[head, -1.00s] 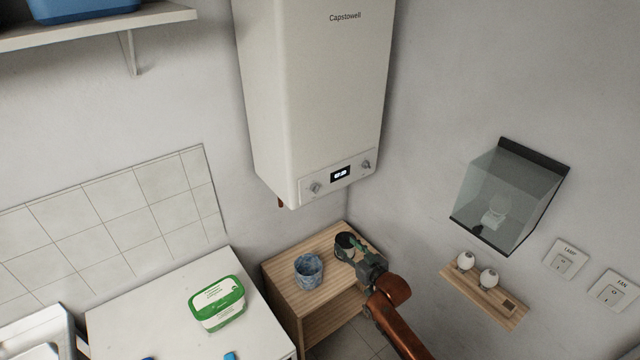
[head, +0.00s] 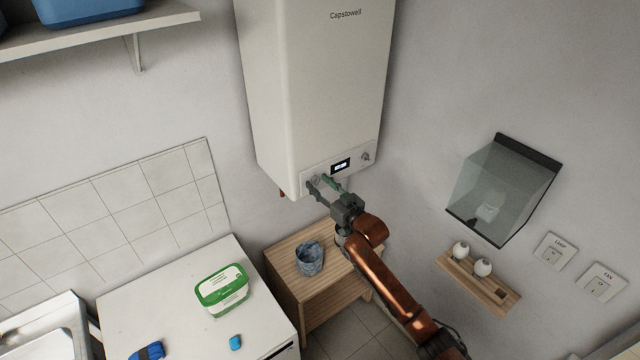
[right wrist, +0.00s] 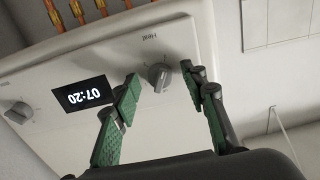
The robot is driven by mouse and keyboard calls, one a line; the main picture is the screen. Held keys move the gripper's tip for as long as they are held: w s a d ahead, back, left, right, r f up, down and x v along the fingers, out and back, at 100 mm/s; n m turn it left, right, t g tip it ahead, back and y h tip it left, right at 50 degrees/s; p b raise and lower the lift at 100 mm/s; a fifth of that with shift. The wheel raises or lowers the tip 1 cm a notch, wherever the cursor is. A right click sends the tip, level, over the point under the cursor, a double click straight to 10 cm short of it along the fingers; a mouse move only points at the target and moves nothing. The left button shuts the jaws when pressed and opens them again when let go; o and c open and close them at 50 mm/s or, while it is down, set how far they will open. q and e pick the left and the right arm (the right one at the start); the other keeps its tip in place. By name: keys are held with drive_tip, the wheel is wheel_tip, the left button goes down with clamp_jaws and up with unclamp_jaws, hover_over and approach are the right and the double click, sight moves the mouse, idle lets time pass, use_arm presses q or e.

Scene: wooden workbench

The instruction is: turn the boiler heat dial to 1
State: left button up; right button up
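The white boiler (head: 312,90) hangs on the wall, with a front control panel holding a lit display (head: 340,164) and two knobs. The left knob (head: 314,181) is largely behind my right gripper (head: 323,186). In the right wrist view, which is upside down, this grey knob (right wrist: 159,76) sits between the two green finger pads of the open gripper (right wrist: 164,83), seemingly untouched. The other knob (head: 365,157) is free, and also shows in the wrist view (right wrist: 18,113). The left gripper is not in view.
A white counter (head: 150,295) holds a green-and-white tub (head: 222,289). On the right wall are a glass box (head: 500,190), a small shelf (head: 478,285) and switches. Copper pipes (right wrist: 95,8) run beneath the boiler.

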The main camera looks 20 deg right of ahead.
drive_tip(key=shift+w, duration=0.1)
drive_tip(key=shift+c, duration=0.5)
clamp_jaws()
